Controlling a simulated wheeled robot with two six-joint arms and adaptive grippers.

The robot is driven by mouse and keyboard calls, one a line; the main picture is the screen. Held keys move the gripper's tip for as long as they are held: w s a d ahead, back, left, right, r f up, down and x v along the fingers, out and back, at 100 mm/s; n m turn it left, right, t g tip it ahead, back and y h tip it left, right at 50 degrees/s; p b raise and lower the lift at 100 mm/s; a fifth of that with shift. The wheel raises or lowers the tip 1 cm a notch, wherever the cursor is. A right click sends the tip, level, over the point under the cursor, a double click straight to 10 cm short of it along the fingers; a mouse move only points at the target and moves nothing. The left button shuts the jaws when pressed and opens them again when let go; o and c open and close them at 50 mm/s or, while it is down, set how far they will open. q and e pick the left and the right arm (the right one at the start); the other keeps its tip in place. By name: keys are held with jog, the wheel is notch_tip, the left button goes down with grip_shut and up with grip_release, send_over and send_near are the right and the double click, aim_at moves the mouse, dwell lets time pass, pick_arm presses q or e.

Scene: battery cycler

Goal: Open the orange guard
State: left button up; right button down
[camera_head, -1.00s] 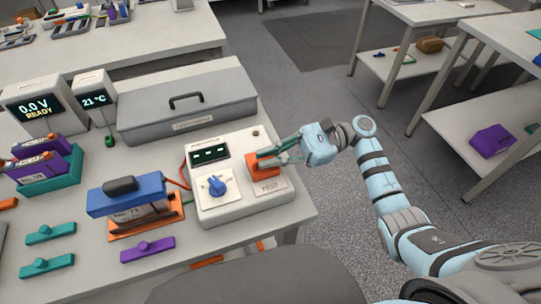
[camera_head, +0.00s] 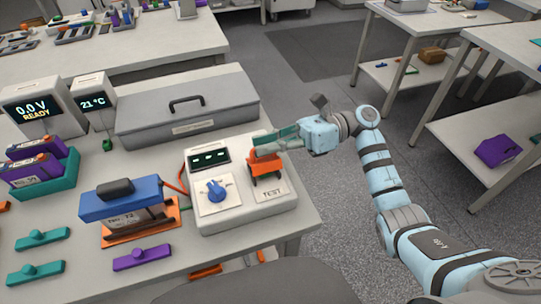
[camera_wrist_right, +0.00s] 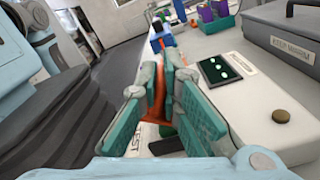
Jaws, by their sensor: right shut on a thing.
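The orange guard (camera_head: 266,165) is on the right part of the white cycler box (camera_head: 240,200), above the TEST label. It stands tilted up from the box top, with a gap under it. My right gripper (camera_head: 280,142) comes from the right and is shut on the guard's upper edge. In the right wrist view, the orange guard (camera_wrist_right: 159,95) sits between the teal fingers of my right gripper (camera_wrist_right: 165,85). A dark opening and a bit of green show beneath it in that view. My left gripper is not in view.
A blue knob (camera_head: 216,190) and a small display (camera_head: 209,157) are on the box. A blue-topped clamp with a battery (camera_head: 120,199) stands to the left. A grey lidded case (camera_head: 185,108) lies behind. The floor right of the bench is clear.

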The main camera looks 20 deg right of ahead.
jog(key=w+m, duration=0.1)
jog(key=m, duration=0.1)
jog(key=shift+w+r+m+b, duration=0.15)
jog(key=shift+w+m+b, duration=0.05)
jog(key=shift+m+b, duration=0.2)
jog(key=w+m, duration=0.1)
jog(key=m, duration=0.1)
jog(key=shift+w+a+r+m+b, duration=0.1)
jog(key=shift+w+m+b, duration=0.1)
jog(key=shift+m+b, duration=0.2)
jog(key=w+m, duration=0.1)
jog(key=m, duration=0.1)
jog(key=w+m, duration=0.1)
jog(key=m, duration=0.1)
jog(key=shift+f+b, duration=0.2)
jog(key=shift+b, duration=0.15)
jog(key=shift+w+a+f+m, duration=0.1)
jog(key=shift+w+f+m, duration=0.15)
jog(key=shift+m, duration=0.4)
jog(key=shift+w+f+m, duration=0.1)
jog(key=shift+w+m, duration=0.2)
jog(key=shift+m, duration=0.35)
jog(key=c, duration=1.7)
grip_release()
jog(key=shift+w+f, duration=0.1)
